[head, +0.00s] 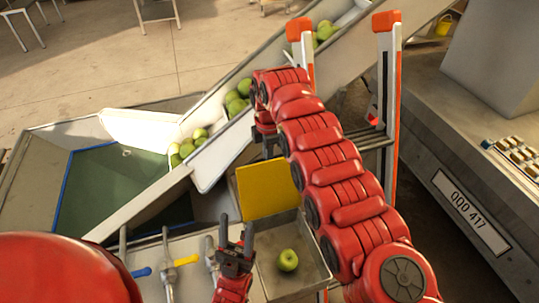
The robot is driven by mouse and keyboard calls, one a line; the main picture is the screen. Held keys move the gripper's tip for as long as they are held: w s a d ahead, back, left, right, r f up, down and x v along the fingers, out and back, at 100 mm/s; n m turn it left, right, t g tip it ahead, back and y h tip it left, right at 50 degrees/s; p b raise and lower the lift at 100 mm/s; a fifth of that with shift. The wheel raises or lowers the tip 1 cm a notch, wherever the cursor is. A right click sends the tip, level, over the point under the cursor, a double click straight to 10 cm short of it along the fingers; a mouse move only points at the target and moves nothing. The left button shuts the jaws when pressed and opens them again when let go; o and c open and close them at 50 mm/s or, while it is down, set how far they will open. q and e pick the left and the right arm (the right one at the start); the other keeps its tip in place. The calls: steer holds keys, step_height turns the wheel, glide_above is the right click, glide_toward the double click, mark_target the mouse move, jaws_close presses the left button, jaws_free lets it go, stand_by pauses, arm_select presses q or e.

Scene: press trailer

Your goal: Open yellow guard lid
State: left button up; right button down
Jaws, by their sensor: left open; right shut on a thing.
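The yellow guard lid (266,190) stands raised, nearly upright, at the back of a grey metal box (318,270). A green apple (288,260) lies in the open box. My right gripper (267,150) reaches down from above and is shut on the lid at its top edge. Its fingertips are small and partly hidden by my arm. My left gripper (236,248) is open and empty, just left of the box. Part of the lid's right side is hidden behind my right arm.
A sloping chute (215,155) with green apples runs behind the lid. Orange-topped posts (388,70) stand behind my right arm. A vehicle with plate (470,215) is at right.

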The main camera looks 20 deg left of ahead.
steer(key=shift+f, duration=0.25)
steer(key=shift+d, duration=0.1)
steer(key=c, duration=1.2)
jaws_free()
steer(key=o, duration=0.3)
steer(key=shift+w, duration=0.15)
steer(key=shift+r, duration=0.15)
steer(key=shift+r, duration=0.15)
